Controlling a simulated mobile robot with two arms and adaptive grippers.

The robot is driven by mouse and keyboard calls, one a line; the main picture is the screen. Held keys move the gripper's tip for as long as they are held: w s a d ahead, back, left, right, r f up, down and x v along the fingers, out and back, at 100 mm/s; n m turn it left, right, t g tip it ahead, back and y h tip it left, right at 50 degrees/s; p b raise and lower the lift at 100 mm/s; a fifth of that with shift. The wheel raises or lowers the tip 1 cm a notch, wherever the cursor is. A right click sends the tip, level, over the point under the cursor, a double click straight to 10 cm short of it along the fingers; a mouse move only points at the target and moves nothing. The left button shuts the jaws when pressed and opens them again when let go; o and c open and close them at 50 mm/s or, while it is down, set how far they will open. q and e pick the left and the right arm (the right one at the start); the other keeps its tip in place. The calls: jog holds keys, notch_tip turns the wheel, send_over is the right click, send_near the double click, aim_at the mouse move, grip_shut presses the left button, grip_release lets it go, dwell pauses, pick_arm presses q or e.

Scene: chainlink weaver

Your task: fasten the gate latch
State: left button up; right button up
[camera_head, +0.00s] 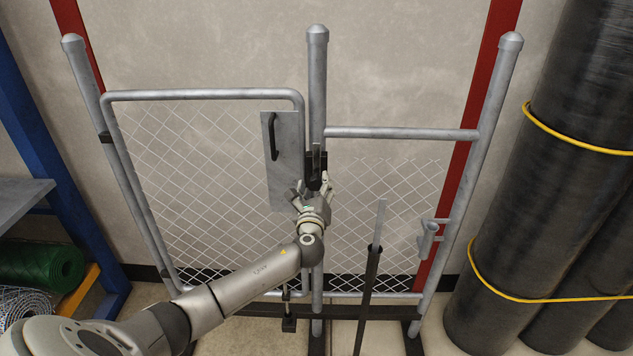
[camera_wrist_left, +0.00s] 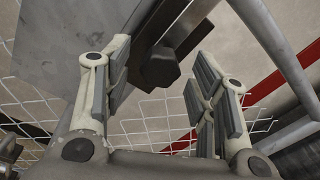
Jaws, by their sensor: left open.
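The chain-link gate (camera_head: 205,95) hangs at the left of the fence, with a grey metal plate (camera_head: 288,135) and a black handle (camera_head: 272,136) at its right side. The black latch (camera_head: 316,160) sits at the middle post (camera_head: 317,80), beside the plate. My left gripper (camera_head: 312,186) is just below the latch, partly covering its lower end. In the left wrist view, my left gripper (camera_wrist_left: 163,85) is open and empty. A dark latch knob (camera_wrist_left: 160,68) shows between its fingers, apart from both pads. The latch's exact engagement is hard to tell. My right gripper is not in view.
A dark upright bar (camera_head: 370,285) with a grey strip on top stands right of my arm. A short tube bracket (camera_head: 428,238) is on the right post. Big black rolls (camera_head: 560,150) with yellow ties stand at the right. A shelf (camera_head: 20,203) and green roll (camera_head: 40,265) are at the left.

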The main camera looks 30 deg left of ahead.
pick_arm(q)
jog(key=shift+x, duration=1.15)
grip_shut()
